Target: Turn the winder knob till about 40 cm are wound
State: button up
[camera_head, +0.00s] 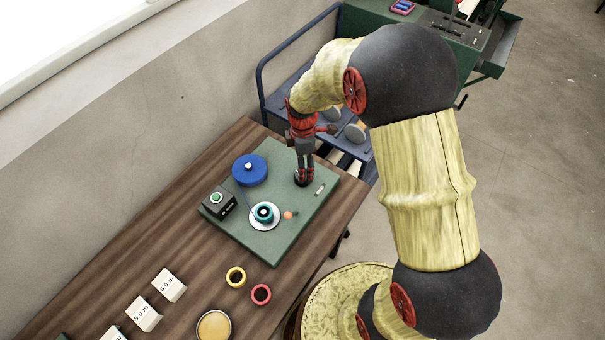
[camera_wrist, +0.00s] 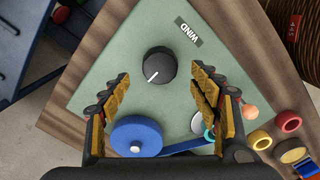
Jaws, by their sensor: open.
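The black winder knob (camera_wrist: 160,65) with a white pointer line stands on a green board (camera_wrist: 112,84), beside a "WIND" label (camera_wrist: 189,32). In the wrist view its pointer aims toward the lower left. My gripper (camera_wrist: 160,79) is open, its fingertips on either side of the knob in that view, with gaps showing. In the head view my gripper (camera_head: 303,180) points down at the board and hides the knob. A blue reel (camera_head: 249,169) and a teal spool on a white disc (camera_head: 264,213) sit on the board. I cannot read the wound length.
Yellow (camera_head: 235,277) and red rings (camera_head: 261,294) and white length markers (camera_head: 169,285) lie on the wooden table. A blue cart (camera_head: 268,95) stands behind.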

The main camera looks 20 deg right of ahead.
jog(key=shift+f+b, duration=0.5)
jog(key=shift+f, duration=2.25)
jog(key=c, duration=0.3)
jog(key=c, duration=0.7)
jog(key=shift+c, duration=0.8)
